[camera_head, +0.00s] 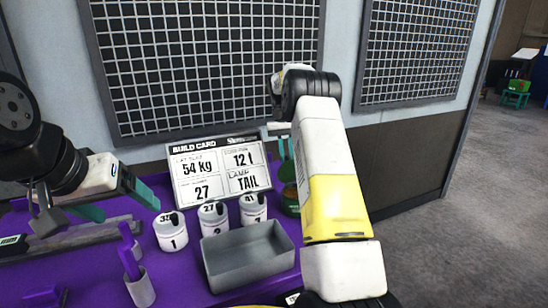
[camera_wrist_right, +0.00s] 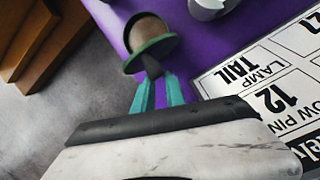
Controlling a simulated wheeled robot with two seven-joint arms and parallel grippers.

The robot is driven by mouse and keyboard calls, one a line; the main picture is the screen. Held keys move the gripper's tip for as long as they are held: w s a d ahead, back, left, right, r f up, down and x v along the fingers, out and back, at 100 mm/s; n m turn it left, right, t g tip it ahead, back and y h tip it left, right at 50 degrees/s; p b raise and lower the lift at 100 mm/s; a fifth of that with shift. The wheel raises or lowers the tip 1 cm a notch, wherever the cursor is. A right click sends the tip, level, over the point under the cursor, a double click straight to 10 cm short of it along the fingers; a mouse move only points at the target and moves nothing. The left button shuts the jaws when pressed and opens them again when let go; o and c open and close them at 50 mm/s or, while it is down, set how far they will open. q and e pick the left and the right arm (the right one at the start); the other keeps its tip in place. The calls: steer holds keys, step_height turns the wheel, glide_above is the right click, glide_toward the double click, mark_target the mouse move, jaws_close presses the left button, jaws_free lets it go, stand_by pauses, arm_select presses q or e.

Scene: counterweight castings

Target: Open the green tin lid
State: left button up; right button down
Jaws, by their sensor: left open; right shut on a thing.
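The green tin (camera_head: 291,209) stands at the right end of the purple table, partly hidden behind my right arm. In the right wrist view a green round rim (camera_wrist_right: 160,53) surrounds a brownish area, and a dark tab juts from it. My right gripper (camera_wrist_right: 154,80) is shut on this dark tab; I cannot tell exactly how far the lid is raised. In the head view the right gripper (camera_head: 284,148) is mostly hidden by its own arm. My left gripper (camera_head: 118,201) is open and empty above the left part of the table.
Several white numbered canisters (camera_head: 171,236) stand behind a grey open tray (camera_head: 247,262). A build card (camera_head: 219,173) stands at the table's back. Brown furniture (camera_wrist_right: 30,40) shows in the wrist view.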

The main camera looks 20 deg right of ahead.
steer(key=shift+s+a+f, duration=0.15)
steer(key=shift+a+f, duration=0.1)
steer(key=shift+a, duration=0.45)
steer(key=c, duration=1.3)
jaws_free()
steer(key=shift+r, duration=0.1)
steer(key=shift+d+r, duration=0.1)
steer(key=shift+d, duration=0.1)
steer(key=v, duration=0.7)
steer(key=shift+r, duration=0.35)
